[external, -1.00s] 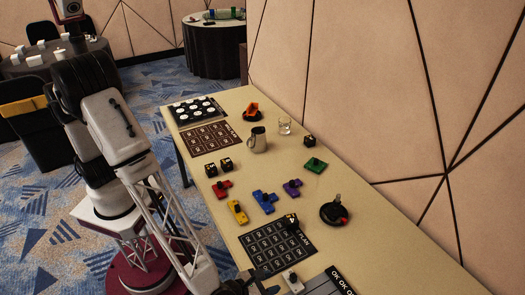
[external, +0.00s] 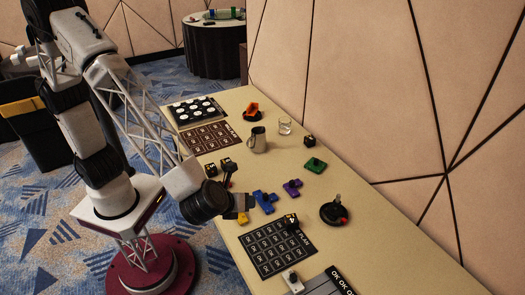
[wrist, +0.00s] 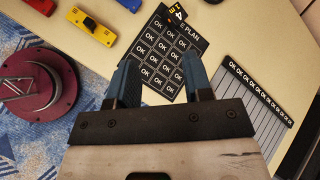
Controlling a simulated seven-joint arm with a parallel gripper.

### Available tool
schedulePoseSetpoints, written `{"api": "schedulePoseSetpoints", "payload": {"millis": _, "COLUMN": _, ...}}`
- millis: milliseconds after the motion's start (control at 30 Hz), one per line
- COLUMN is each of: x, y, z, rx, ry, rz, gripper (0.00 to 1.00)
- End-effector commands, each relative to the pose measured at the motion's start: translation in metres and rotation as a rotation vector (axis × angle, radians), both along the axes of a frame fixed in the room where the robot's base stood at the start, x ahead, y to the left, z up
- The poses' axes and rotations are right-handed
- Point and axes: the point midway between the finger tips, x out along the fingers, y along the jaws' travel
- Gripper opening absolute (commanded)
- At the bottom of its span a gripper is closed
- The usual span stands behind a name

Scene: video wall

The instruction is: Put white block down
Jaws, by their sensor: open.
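The white block (external: 292,281) sits at the table's near edge in the external view, beside the grey slatted panel (external: 325,284). I cannot make it out in the wrist view. My gripper (external: 248,204) is up and to the left of it in the external view, above the table edge. In the wrist view my gripper (wrist: 160,62) has its two blue fingers spread with nothing between them. The dark PLAN card (external: 277,248) with OK squares lies on the table; it also shows beyond the fingers in the wrist view (wrist: 160,48).
Blue (external: 264,201), purple (external: 292,188) and green (external: 315,166) pieces lie on the table. My arm partly hides the yellow piece (wrist: 97,29) and the red one (wrist: 42,4).

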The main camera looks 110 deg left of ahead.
Motion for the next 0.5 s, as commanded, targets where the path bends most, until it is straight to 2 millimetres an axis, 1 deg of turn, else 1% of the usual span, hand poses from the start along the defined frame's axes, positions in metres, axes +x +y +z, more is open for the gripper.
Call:
{"api": "schedulePoseSetpoints", "payload": {"millis": 33, "x": -0.015, "y": 0.012, "z": 0.014, "rx": -0.041, "ry": -0.022, "rz": 0.054, "gripper": 0.46}}
{"api": "schedulePoseSetpoints", "payload": {"millis": 200, "x": -0.066, "y": 0.039, "z": 0.048, "rx": -0.187, "ry": -0.087, "rz": 0.236, "gripper": 0.46}}
{"api": "schedulePoseSetpoints", "payload": {"millis": 367, "x": -0.116, "y": 0.058, "z": 0.074, "rx": -0.324, "ry": -0.151, "rz": 0.403, "gripper": 0.46}}
{"api": "schedulePoseSetpoints", "payload": {"millis": 500, "x": -0.161, "y": 0.07, "z": 0.092, "rx": -0.443, "ry": -0.206, "rz": 0.55, "gripper": 0.46}}
